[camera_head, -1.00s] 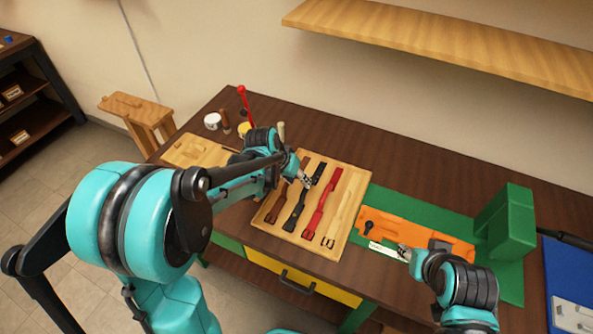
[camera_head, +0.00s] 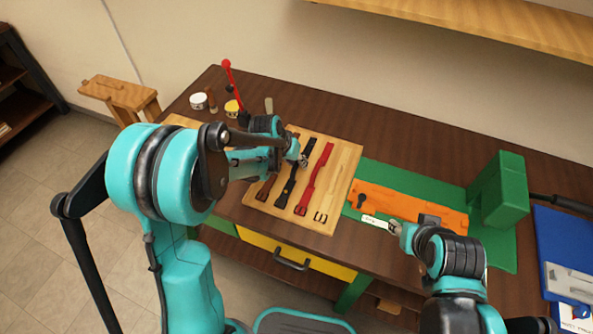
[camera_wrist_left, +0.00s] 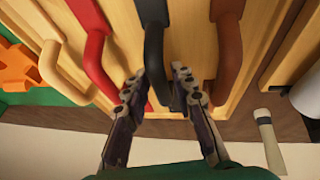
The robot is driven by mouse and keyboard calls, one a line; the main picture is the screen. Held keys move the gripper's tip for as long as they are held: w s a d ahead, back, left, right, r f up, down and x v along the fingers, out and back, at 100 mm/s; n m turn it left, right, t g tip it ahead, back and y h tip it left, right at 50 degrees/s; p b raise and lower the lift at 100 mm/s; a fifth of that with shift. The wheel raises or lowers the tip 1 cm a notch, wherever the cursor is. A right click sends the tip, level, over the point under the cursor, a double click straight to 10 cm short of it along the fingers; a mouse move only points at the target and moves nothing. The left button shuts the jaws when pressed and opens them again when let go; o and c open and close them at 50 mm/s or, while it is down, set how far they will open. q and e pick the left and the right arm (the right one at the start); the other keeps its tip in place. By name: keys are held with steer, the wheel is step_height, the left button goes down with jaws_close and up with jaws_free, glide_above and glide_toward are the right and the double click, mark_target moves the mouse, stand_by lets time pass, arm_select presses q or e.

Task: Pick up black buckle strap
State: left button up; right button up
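The black buckle strap (camera_head: 289,186) lies on a light wooden board (camera_head: 325,221), between a brown strap (camera_head: 266,188) and a red strap (camera_head: 309,190). My left gripper (camera_head: 303,160) is over the board at the far end of the straps. In the left wrist view my left gripper (camera_wrist_left: 160,85) is open, with its fingertips on either side of the black strap (camera_wrist_left: 153,45). I cannot tell whether they touch it. My right gripper (camera_head: 394,228) is near a white label at the orange piece's front edge; its fingers are too small to read.
A tan strap (camera_wrist_left: 62,75) lies beyond the red one. An orange piece (camera_head: 420,209) lies on a green mat (camera_head: 375,172), beside a green block (camera_head: 500,190). A red-topped tool (camera_head: 228,75) and small jars (camera_head: 199,101) stand at the back left.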

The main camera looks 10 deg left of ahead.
arm_select(q)
jaws_close()
